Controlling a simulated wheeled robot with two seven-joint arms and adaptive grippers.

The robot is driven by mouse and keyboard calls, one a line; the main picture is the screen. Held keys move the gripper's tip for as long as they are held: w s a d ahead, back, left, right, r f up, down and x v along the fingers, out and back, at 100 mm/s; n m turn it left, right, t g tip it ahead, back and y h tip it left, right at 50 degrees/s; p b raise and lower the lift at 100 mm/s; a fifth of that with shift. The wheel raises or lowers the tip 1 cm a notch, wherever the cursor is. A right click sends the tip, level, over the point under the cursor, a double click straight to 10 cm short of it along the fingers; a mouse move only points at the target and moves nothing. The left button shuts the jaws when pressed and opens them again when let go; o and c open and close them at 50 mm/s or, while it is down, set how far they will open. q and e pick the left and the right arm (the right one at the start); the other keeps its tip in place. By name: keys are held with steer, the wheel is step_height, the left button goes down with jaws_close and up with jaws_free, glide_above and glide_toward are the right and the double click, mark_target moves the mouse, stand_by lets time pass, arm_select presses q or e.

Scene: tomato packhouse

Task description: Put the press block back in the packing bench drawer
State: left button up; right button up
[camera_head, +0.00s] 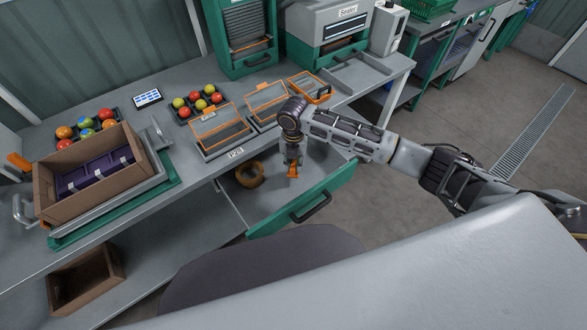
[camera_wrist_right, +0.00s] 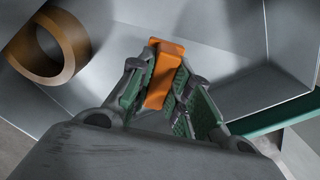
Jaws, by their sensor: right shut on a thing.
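The press block (camera_head: 292,172) is a small orange piece. My right gripper (camera_head: 292,163) points down and is shut on it, within the outline of the open drawer. In the right wrist view the orange press block (camera_wrist_right: 163,78) sits between the two green-padded fingers (camera_wrist_right: 168,95). I cannot tell whether it touches the drawer floor. The packing bench drawer (camera_head: 318,195) is pulled out, with a grey inside and a green front with a dark handle. My left gripper is not in view.
A brown tape roll (camera_head: 249,174) lies at the drawer's left; it also shows in the right wrist view (camera_wrist_right: 72,40). Orange-rimmed trays (camera_head: 222,143) stand on the bench top above. A cardboard box (camera_head: 97,206) stands at the left. The drawer floor between tape and front is clear.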

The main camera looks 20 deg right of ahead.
mark_target(294, 168)
steer(key=shift+f, duration=0.1)
steer(key=shift+f, duration=1.75)
steer(key=shift+f, duration=0.1)
steer(key=o, duration=0.9)
step_height(294, 168, up, 12)
steer(key=shift+r+p, duration=0.1)
steer(key=shift+p, duration=0.2)
